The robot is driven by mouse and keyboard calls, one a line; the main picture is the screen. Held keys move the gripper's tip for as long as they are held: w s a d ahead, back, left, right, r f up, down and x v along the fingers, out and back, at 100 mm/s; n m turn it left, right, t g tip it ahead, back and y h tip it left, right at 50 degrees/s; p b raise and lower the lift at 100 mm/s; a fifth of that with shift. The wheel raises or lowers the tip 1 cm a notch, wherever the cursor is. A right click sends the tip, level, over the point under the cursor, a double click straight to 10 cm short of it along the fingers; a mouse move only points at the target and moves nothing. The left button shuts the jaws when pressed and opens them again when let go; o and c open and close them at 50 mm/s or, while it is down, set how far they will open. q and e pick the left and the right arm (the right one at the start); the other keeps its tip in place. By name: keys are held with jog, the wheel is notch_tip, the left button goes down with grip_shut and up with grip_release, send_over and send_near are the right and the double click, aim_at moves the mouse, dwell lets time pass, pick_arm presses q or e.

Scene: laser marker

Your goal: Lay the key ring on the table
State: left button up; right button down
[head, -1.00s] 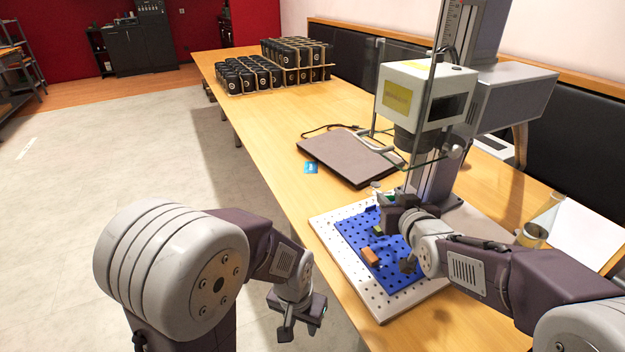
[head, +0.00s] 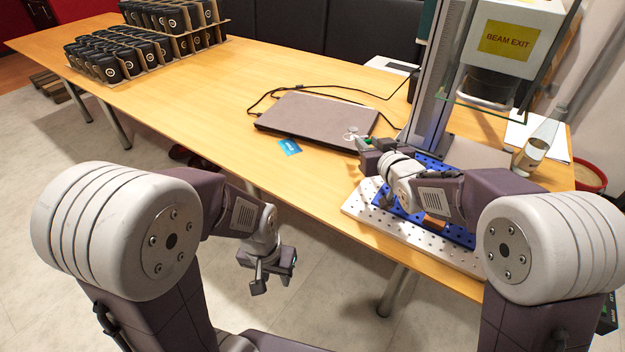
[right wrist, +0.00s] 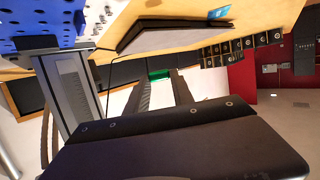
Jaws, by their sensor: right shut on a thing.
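The key ring (head: 351,134) is a small silvery ring with flat pieces, with a bit of green beside the fingertips. My right gripper (head: 366,145) is shut on it, near the laptop's right corner and past the blue plate's far edge. In the right wrist view a green piece (right wrist: 158,75) shows between the two dark fingers; the ring itself is not clear there. The table (head: 215,120) lies below; the height of the ring above it is hard to tell. My left gripper (head: 271,279) is open and empty, off the table's front edge over the floor.
A closed laptop (head: 310,114) with a cable lies left of the key ring, a blue card (head: 289,147) before it. The laser marker (head: 505,45) stands behind a perforated white base (head: 365,208) with a blue plate (head: 399,208). Black cups fill holders far left. Bare table lies between.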

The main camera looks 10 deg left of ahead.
jog(key=b, duration=0.3)
send_over(322, 189)
notch_tip(322, 189, down, 7)
notch_tip(322, 189, down, 4)
jog(key=shift+f+b, duration=0.1)
jog(key=shift+b, duration=0.95)
